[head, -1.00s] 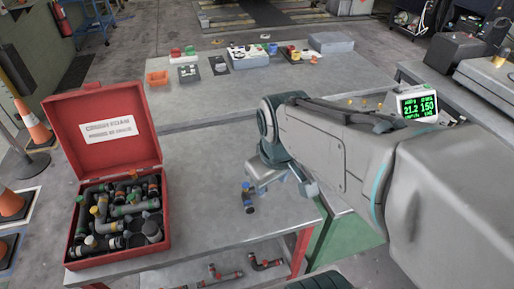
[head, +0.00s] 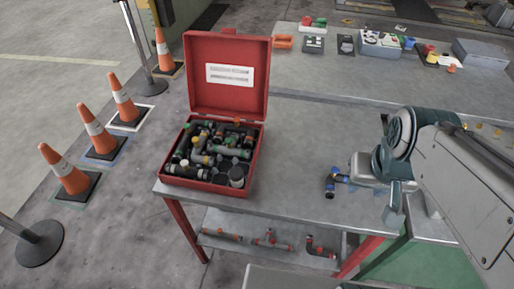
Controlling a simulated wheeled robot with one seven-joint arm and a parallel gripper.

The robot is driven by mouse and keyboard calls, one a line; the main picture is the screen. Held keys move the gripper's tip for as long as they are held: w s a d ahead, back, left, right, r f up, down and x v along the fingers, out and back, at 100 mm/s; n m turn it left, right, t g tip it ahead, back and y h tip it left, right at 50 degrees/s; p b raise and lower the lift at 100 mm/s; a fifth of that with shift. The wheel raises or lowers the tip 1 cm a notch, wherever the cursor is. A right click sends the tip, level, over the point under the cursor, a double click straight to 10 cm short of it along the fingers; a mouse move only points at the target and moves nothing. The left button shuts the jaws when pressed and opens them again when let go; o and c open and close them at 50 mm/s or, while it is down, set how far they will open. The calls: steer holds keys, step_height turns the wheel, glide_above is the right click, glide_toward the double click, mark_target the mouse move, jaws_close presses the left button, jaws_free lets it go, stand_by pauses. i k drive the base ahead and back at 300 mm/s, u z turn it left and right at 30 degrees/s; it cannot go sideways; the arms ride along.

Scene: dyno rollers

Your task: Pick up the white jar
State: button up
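I cannot make out a white jar for certain. The far table has small pale, yellow and red items (head: 432,56) that are too small to tell apart. The open red case (head: 228,75) on the near table holds several dark pipe fittings and a grey cylinder (head: 237,175) at its front right corner. My gripper (head: 365,180) hangs low over the near table, right of the case. My arm and hand hide its fingertips, so I cannot see whether it is open or holds anything.
The near table (head: 290,165) is clear between the case and my gripper. Red-ended pipes (head: 272,239) lie on its lower shelf. Orange cones (head: 68,170) and a post base (head: 40,243) stand on the floor at left. A grey box (head: 480,52) is on the far table.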

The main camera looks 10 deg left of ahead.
mark_target(236, 175)
steer(key=k, duration=0.45)
steer(key=u, duration=1)
steer(key=i, duration=0.4)
steer(key=u, duration=1.9)
steer(key=i, duration=1.25)
steer(key=z, duration=3.1)
